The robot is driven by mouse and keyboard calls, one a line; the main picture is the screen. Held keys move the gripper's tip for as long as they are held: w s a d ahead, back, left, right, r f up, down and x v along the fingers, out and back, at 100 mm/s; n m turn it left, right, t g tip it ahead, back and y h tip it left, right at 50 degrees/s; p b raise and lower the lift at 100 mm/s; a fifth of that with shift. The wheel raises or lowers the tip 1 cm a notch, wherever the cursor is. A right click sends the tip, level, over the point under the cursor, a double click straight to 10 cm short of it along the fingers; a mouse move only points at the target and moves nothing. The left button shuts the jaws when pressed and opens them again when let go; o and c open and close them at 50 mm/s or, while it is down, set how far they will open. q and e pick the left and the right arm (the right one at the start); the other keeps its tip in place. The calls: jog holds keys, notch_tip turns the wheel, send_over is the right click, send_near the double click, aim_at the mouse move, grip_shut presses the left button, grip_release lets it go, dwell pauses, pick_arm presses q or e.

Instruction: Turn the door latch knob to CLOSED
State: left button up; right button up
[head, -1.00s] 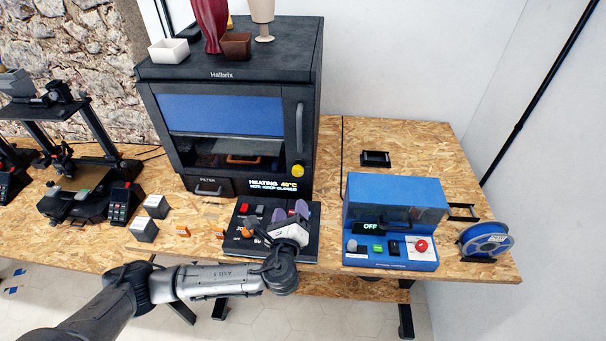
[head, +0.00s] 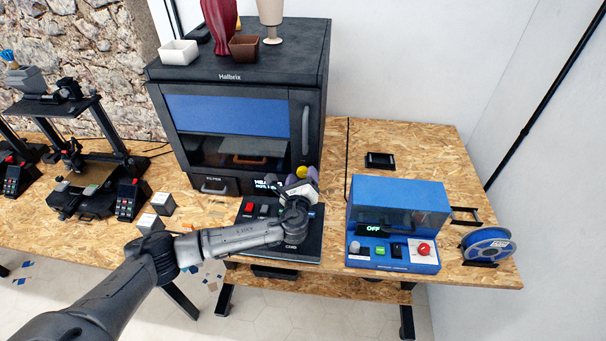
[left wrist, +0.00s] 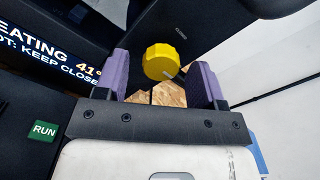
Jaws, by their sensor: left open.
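The door latch knob (head: 302,172) is yellow and sits at the lower right of the black Halbrix machine's front (head: 235,72). In the left wrist view the knob (left wrist: 161,62) shows between the two purple fingers, with a light mark at its lower right edge. The small label above it appears to read CLOSED. My left gripper (left wrist: 162,82) is open, its fingers either side of the knob in that view; I cannot tell whether they touch it. In the head view the gripper (head: 300,182) is just below the knob and partly hides the display. My right gripper is not in view.
The display (left wrist: 45,50) reads HEATING 41° and a warning to keep closed. A green RUN button (left wrist: 44,130) is at left. The control panel (head: 248,238) lies under my left arm. A blue box (head: 398,205) with buttons and a blue spool (head: 487,245) stand to the right.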

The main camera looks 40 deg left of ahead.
pick_arm(q)
jog(key=shift+w+a, duration=0.25)
jog(key=shift+w, duration=0.15)
jog(key=c, duration=0.9)
